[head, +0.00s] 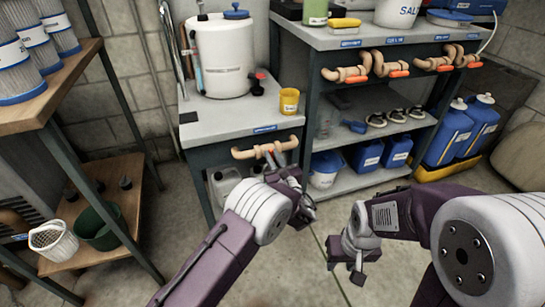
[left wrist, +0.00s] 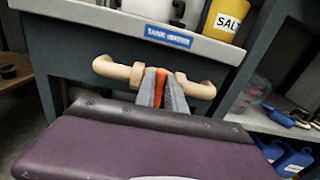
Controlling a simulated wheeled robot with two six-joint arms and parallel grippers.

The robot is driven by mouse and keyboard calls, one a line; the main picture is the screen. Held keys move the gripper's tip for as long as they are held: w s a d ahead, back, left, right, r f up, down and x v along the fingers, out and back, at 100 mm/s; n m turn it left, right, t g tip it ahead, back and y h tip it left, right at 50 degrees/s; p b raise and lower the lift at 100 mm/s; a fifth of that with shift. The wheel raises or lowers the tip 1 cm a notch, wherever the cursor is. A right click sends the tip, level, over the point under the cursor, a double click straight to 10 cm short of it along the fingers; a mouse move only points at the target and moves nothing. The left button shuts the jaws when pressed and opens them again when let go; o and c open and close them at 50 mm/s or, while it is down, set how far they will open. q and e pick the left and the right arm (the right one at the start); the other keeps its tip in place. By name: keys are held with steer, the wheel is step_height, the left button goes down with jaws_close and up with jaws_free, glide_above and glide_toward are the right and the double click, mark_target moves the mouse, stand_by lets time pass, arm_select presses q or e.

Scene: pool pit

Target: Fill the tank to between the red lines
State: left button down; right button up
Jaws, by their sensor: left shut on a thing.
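The white tank (head: 222,58) with a blue cap stands on the grey bench (head: 222,122) at the back left. A clear tube runs up its left side; its red lines and any water level are too small to tell. Below the bench edge is a beige pipe (head: 243,152), also in the left wrist view (left wrist: 112,69), under a label that seems to read "TANK WATER". My left gripper (left wrist: 163,88) is shut on the orange valve handle (left wrist: 159,87) on this pipe. My right gripper (head: 348,268) hangs empty over the floor, its fingers seeming apart.
A yellow salt cup (head: 289,101) stands on the bench's right part, beside a small black and red item (head: 257,84). More pipes with orange handles (head: 345,74) line the right shelf. Blue jugs (head: 446,132) stand far right. A wooden rack (head: 125,190) stands left.

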arm_select(q)
steer(key=shift+s+a+f+n+b, duration=0.15)
steer(key=shift+n+b, duration=0.3)
steer(key=shift+n, duration=0.55)
steer(key=shift+w+a+n+b, duration=0.15)
steer(key=shift+n+b, duration=0.35)
steer(key=shift+n, duration=0.5)
steer(key=shift+s+a+f+n+b, duration=0.15)
steer(key=shift+n+b, duration=0.3)
steer(key=shift+n, duration=0.55)
steer(key=shift+r, duration=0.1)
steer(key=c, duration=1.4)
jaws_free()
